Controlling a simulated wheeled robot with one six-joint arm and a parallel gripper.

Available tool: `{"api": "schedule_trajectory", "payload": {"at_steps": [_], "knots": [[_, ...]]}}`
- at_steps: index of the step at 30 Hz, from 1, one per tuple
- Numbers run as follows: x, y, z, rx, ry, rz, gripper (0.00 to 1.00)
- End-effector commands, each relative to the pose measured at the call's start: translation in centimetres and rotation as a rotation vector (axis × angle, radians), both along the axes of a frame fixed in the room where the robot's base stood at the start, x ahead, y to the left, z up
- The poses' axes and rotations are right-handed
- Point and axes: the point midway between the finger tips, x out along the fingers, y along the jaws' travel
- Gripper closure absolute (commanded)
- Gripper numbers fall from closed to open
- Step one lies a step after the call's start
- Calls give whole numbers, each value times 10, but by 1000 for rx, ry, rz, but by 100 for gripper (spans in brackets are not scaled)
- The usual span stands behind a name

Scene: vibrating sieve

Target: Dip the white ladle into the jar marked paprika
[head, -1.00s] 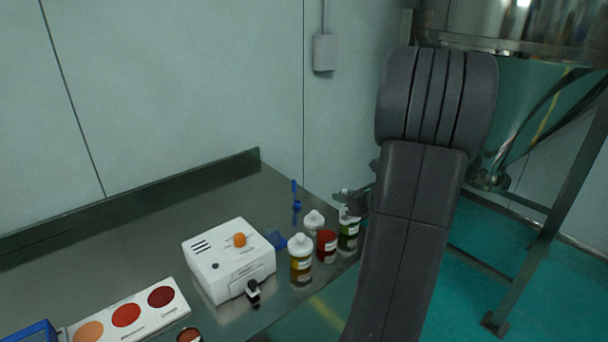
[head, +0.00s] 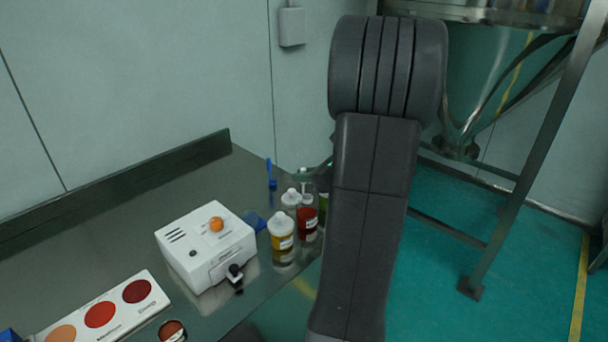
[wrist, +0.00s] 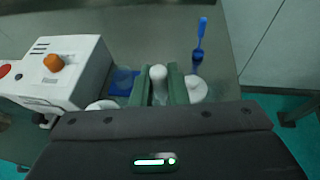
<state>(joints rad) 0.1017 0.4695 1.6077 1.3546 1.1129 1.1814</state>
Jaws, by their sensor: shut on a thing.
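My gripper (wrist: 158,90) is shut on the white ladle (wrist: 158,73), whose rounded top shows between its two green fingers in the wrist view. In the head view the ladle's white stem (head: 304,188) stands upright over the red jar (head: 307,224). The red powder and small label suggest the paprika jar, but I cannot read the label. I cannot tell whether the ladle's bowl is inside the jar. My arm hides most of the gripper in the head view.
A white box with an orange knob (head: 216,224), a blue brush (head: 271,175) and a colour card (head: 100,314) are on the steel table.

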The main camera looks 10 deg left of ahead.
Motion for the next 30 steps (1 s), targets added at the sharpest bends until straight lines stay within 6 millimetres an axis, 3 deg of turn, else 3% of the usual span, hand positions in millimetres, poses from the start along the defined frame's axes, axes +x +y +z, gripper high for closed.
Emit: {"api": "schedule_trajectory", "payload": {"at_steps": [15, 30], "knots": [[0, 0, -37, 0, 1, 0, 100], [0, 0, -40, 0, 0, -1, 100]]}}
